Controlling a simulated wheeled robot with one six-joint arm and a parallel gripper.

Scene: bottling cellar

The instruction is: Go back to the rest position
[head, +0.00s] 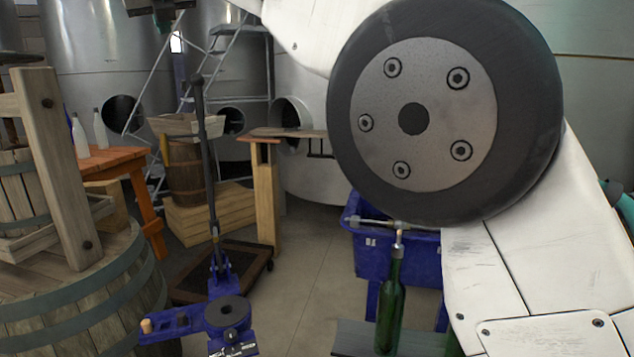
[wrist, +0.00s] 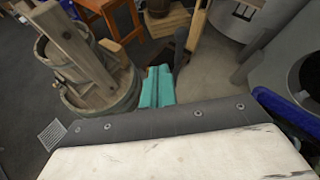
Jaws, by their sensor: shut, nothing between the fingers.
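My gripper (wrist: 157,88) shows in the wrist view as two teal fingers pressed together, with nothing between them. Beyond the fingertips is the cellar floor, and they touch nothing that I can see. In the head view my white arm with its large dark round joint fills the right side and hides much of what is behind it. I cannot make out the fingers clearly there.
A blue corker (head: 228,312) with a tall lever stands low in the middle. A green bottle (head: 390,305) stands before a blue crate (head: 376,255). A wooden barrel press (head: 75,290) is at left, near an orange table (head: 115,160). Bare floor (head: 310,240) lies between.

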